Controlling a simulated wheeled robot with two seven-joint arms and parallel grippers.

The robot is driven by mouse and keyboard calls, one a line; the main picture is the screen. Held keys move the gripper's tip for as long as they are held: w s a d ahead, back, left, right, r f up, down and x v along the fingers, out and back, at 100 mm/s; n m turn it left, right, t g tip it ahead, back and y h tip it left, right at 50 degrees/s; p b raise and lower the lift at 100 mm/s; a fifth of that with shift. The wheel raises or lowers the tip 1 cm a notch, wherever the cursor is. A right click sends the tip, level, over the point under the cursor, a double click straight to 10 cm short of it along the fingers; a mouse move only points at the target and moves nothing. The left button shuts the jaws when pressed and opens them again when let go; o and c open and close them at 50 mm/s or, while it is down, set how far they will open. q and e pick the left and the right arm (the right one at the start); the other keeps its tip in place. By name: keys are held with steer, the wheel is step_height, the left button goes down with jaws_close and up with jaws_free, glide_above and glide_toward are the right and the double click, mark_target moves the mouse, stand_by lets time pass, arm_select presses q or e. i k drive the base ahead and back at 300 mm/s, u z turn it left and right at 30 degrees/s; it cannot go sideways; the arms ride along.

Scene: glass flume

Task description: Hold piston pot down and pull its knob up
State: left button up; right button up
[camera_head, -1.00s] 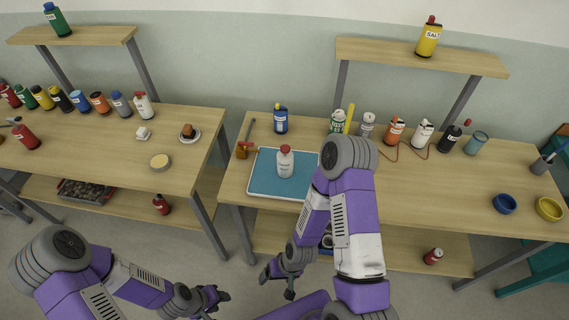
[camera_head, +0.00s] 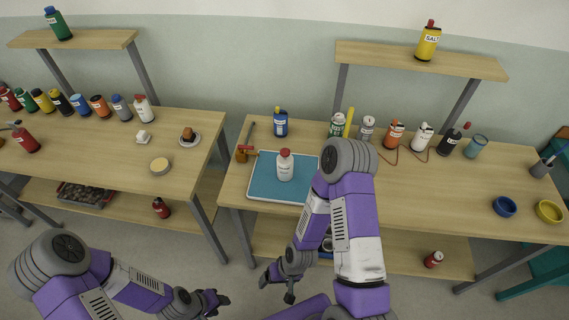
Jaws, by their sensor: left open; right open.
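A white pot with a red top (camera_head: 285,167) stands upright on a blue tray (camera_head: 262,189) on the right-hand table; I take it as the piston pot, but its label is too small to read. My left gripper (camera_head: 222,304) is low at the bottom of the view, open and empty, in front of the gap between the tables. My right gripper (camera_head: 277,286) is open and empty, below the table top, in front of the table and nearer than the tray. Neither gripper touches the pot. My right arm covers the tray's right end.
A blue bottle (camera_head: 281,122) and an orange-based tool (camera_head: 245,152) stand near the tray. Several bottles line the back right, with a black bottle (camera_head: 449,142) among them. Blue (camera_head: 504,207) and yellow (camera_head: 549,211) bowls sit at right. The table's right middle is clear.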

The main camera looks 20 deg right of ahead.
mark_target(284, 152)
steer(key=z, duration=3.65)
steer(key=k, duration=1)
steer(key=u, duration=1.95)
